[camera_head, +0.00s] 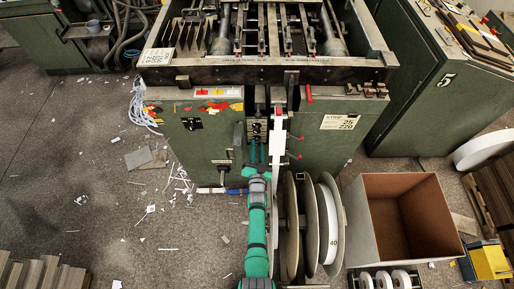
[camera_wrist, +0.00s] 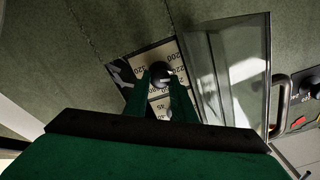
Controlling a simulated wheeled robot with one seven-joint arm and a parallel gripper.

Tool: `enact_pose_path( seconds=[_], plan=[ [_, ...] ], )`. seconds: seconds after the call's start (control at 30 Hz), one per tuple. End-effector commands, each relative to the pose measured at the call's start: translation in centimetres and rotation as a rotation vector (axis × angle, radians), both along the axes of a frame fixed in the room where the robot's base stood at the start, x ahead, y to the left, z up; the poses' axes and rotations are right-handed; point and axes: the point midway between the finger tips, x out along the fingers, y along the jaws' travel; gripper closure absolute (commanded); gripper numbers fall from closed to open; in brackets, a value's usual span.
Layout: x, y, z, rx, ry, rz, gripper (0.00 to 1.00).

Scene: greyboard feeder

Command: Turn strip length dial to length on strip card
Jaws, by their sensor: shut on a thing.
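The strip card (camera_head: 340,122) is a pale card on the right of the green machine's front. It reads "STRIP" with what looks like 25 above 220. In the wrist view a dark round dial knob (camera_wrist: 159,71) sits on a pale plate (camera_wrist: 152,54) with numbers around it, 200 and 220 among them. My gripper (camera_wrist: 161,80) is shut on this knob, one green finger on each side. The knob's pointer setting cannot be made out. In the head view my gripper (camera_head: 257,152) is at the machine's front, and the dial is hidden.
A clear hinged cover (camera_wrist: 238,70) stands open just right of the dial. A metal handle (camera_wrist: 281,105) is beyond it. Large reels (camera_head: 310,225) stand beside my arm, with an open cardboard-brown box (camera_head: 358,235) to their right. Paper scraps litter the floor at left.

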Motion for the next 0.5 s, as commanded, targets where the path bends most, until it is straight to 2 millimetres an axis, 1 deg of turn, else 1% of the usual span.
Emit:
enact_pose_path(
  seconds=[0.23, 0.5],
  plan=[
    [-0.15, 0.18, -0.23, -0.073, 0.004, 0.003, 0.99],
    [-0.16, 0.19, -0.27, -0.087, 0.005, 0.003, 0.99]
  ],
)
